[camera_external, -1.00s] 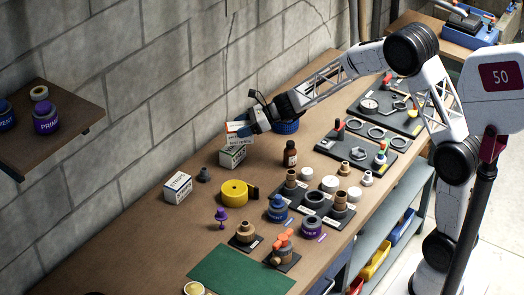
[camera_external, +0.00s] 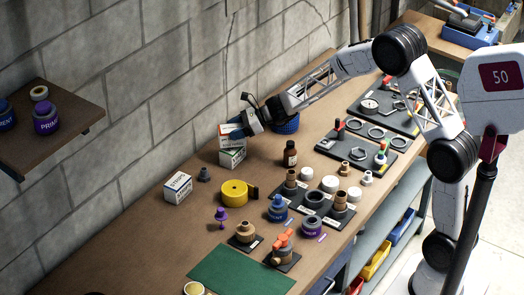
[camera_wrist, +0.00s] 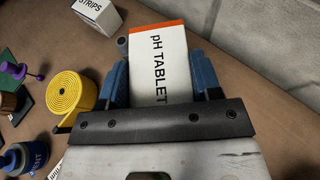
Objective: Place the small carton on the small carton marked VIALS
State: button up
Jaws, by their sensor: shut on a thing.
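My gripper (camera_external: 240,131) is shut on a small white carton with an orange-red end (camera_external: 229,141). In the wrist view, the blue fingers of my gripper (camera_wrist: 160,85) clasp both sides of this carton (camera_wrist: 165,60), which reads "pH TABLET". Another small carton, white with green (camera_external: 232,158), stands on the bench directly below the held one. The held carton is at its top; I cannot tell whether they touch. The lower carton's lettering is too small to read, and it is hidden in the wrist view.
A white carton (camera_external: 178,188) stands to the left on the bench; the wrist view shows "STRIPS" on it (camera_wrist: 98,14). A small grey part (camera_external: 204,174), yellow tape roll (camera_external: 234,193) and brown bottle (camera_external: 290,153) stand nearby. Blue coils (camera_external: 286,123) lie behind my gripper. The block wall is close behind.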

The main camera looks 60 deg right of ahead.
jog(key=shift+f, duration=0.75)
jog(key=shift+f, duration=0.1)
jog(key=o, duration=1)
jog(key=shift+c, duration=0.2)
jog(key=shift+s+d+r, duration=0.1)
jog(key=shift+r, duration=0.1)
jog(key=shift+s+d+r, duration=0.25)
jog(key=shift+s+d, duration=0.1)
jog(key=v, duration=1)
jog(key=shift+s+d, duration=0.2)
jog(key=shift+r, duration=0.1)
